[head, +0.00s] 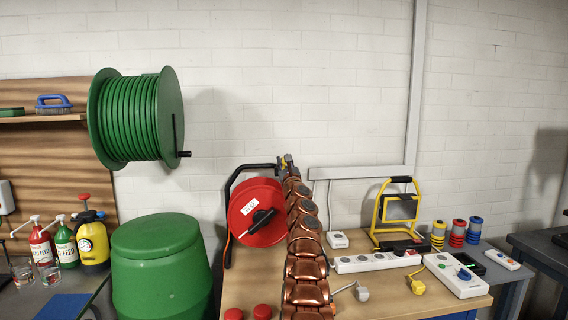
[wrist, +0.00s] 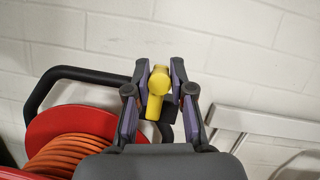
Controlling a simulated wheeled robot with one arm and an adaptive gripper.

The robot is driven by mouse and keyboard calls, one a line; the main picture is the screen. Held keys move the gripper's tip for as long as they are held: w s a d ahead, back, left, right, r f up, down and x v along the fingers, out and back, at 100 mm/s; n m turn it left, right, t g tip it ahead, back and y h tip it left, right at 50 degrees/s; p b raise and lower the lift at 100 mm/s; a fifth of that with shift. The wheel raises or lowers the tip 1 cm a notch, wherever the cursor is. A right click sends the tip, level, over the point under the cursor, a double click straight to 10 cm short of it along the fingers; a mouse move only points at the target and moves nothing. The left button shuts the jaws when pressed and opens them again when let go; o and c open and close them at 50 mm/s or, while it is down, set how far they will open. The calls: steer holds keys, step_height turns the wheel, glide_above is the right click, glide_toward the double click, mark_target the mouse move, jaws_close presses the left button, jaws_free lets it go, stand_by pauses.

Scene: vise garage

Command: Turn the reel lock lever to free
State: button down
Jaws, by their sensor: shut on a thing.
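The cable reel (head: 257,213) is a red drum in a black tubular frame on the wooden bench. In the wrist view its red rim (wrist: 50,126) and orange cable (wrist: 65,155) show at lower left. A yellow lever (wrist: 157,84) with a rounded end, which I take for the reel lock lever, stands at the right end of the frame's top bar. My gripper (wrist: 159,78) is shut on it, one finger on each side. In the head view my gripper (head: 286,161) is small at the frame's top right; my arm hides the reel's right side. The lever's lock markings cannot be seen.
A green hose reel (head: 135,117) hangs on the wall, above a green barrel (head: 160,270). Right of my arm stand a yellow work lamp (head: 400,208), a white power strip (head: 377,262) and a yellow plug (head: 417,287). Red caps (head: 262,311) lie at the bench's front.

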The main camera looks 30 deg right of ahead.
steer(key=shift+n, duration=0.3)
steer(key=shift+w+a+f+n+g+y+p, duration=0.3)
steer(key=shift+a+f+n+g+y+p, duration=0.55)
steer(key=shift+n, duration=1.95)
steer(key=shift+w+a+f+n+g+y+p, duration=0.25)
steer(key=shift+a+n+y, duration=0.35)
steer(key=shift+n+y, duration=1.5)
steer(key=shift+w+a+f+n+g+y+p, duration=0.35)
steer(key=shift+a+n, duration=0.35)
steer(key=shift+n, duration=2.8)
steer(key=shift+f, duration=0.2)
steer(key=c, duration=1)
jaws_free()
steer(key=shift+s+a+r, duration=0.1)
steer(key=shift+s, duration=0.15)
